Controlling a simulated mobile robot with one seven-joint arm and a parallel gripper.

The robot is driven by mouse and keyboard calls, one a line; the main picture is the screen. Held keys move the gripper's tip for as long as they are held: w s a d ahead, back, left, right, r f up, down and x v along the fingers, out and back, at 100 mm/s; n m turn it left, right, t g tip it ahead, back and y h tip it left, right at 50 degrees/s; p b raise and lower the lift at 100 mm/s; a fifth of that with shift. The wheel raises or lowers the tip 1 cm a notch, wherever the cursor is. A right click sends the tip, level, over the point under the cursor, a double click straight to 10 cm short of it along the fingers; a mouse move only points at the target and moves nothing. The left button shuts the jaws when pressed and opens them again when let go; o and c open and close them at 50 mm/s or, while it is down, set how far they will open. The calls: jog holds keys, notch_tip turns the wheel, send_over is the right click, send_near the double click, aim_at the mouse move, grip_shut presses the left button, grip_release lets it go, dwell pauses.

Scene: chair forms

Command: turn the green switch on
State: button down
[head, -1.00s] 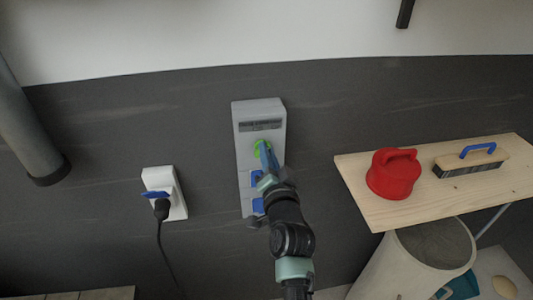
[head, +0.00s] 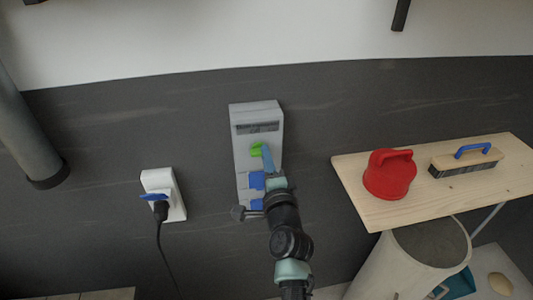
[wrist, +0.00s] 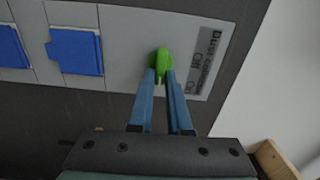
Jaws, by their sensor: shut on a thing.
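The green switch (head: 256,149) is a small knob on the front of a grey wall box (head: 243,170). In the wrist view the knob (wrist: 161,62) sits between the blue fingertips of my gripper (wrist: 160,76), which is shut on it. The gripper (head: 265,152) reaches up to the box from below in the head view and hides part of its right side. A label (wrist: 205,62) beside the knob reads "Dust collector" with "Off" and "On". The knob's exact angle against these marks is hard to tell.
Blue socket covers (wrist: 75,52) lie below the switch on the box. A white wall socket (head: 163,185) with a black plug and cable is to the left. A wooden shelf (head: 425,203) with a red container (head: 388,177) and a brush (head: 468,161) is to the right.

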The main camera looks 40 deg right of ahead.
jog(key=shift+f, duration=0.1)
dwell(0.3)
jog(key=c, duration=0.9)
grip_release()
jog(key=shift+o, duration=0.2)
jog(key=p+v, duration=0.1)
jog(key=v, duration=1.2)
jog(key=shift+p, duration=0.35)
